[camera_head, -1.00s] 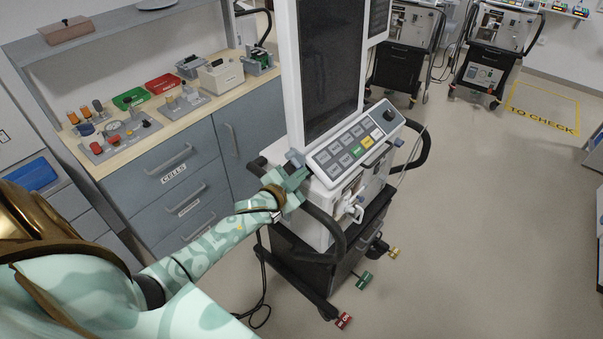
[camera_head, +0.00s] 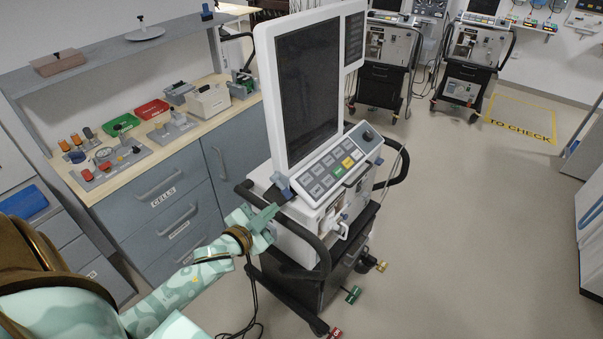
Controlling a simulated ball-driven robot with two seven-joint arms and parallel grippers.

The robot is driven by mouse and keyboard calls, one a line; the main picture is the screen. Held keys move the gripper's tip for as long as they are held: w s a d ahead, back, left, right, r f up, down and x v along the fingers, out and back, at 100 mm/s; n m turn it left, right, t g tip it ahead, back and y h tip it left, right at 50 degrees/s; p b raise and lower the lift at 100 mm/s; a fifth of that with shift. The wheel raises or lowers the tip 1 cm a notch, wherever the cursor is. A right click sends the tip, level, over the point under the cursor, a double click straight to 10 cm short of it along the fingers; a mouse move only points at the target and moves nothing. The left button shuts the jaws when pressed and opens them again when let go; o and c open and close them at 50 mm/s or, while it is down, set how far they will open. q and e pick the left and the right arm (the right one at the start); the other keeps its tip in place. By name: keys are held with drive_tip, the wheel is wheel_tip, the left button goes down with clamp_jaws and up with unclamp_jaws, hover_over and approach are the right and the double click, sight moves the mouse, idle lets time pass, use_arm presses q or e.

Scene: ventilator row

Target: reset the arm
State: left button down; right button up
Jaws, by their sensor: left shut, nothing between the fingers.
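My left arm comes in from the lower left, and its mint-green gripper (camera_head: 272,211) is at the left side of the ventilator (camera_head: 288,240). The gripper is shut and empty, near the ventilator's curved black handle rail; I cannot tell whether it touches the rail. A small grey-blue part (camera_head: 283,187) sits at the left end of the key panel (camera_head: 331,171), just above the fingertips. The tall dark screen (camera_head: 308,85) stands above the panel. My right gripper is not in view.
A counter with drawers (camera_head: 165,195) and small parts stands at the left. More ventilators (camera_head: 384,60) stand at the back. The floor at the right is clear, with a yellow "TO CHECK" marking (camera_head: 521,132). Coloured caster pedals (camera_head: 353,294) stick out below.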

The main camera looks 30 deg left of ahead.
use_arm(q)
drive_tip(key=shift+a, duration=0.1)
drive_tip(key=s+f+n+g+b, duration=0.15)
drive_tip(key=s+f, duration=0.35)
drive_tip(key=f, duration=0.5)
drive_tip(key=s+a+f+g+y+b, duration=0.1)
drive_tip(key=s+f+g, duration=0.25)
drive_tip(key=f, duration=0.55)
drive_tip(key=s+f+n+g+b, duration=0.15)
drive_tip(key=s+f, duration=0.35)
drive_tip(key=f, duration=0.5)
drive_tip(key=s+d+f+g+b, duration=0.2)
drive_tip(key=s+d+f+b, duration=0.1)
drive_tip(key=s+f, duration=0.4)
drive_tip(key=s+d+f+g+b, duration=0.3)
drive_tip(key=s+f, duration=0.5)
drive_tip(key=s, duration=0.3)
drive_tip(key=s+d+f+g+b, duration=0.2)
drive_tip(key=s+d+f+g, duration=0.1)
drive_tip(key=s+f, duration=0.4)
drive_tip(key=s+d, duration=0.1)
drive_tip(key=s, duration=0.2)
drive_tip(key=shift+d+f+n+h+b, duration=0.3)
drive_tip(key=shift+f+n+h+b, duration=0.05)
drive_tip(key=shift+n+h+b, duration=0.05)
drive_tip(key=shift+s+g, duration=0.1)
drive_tip(key=shift+g, duration=0.15)
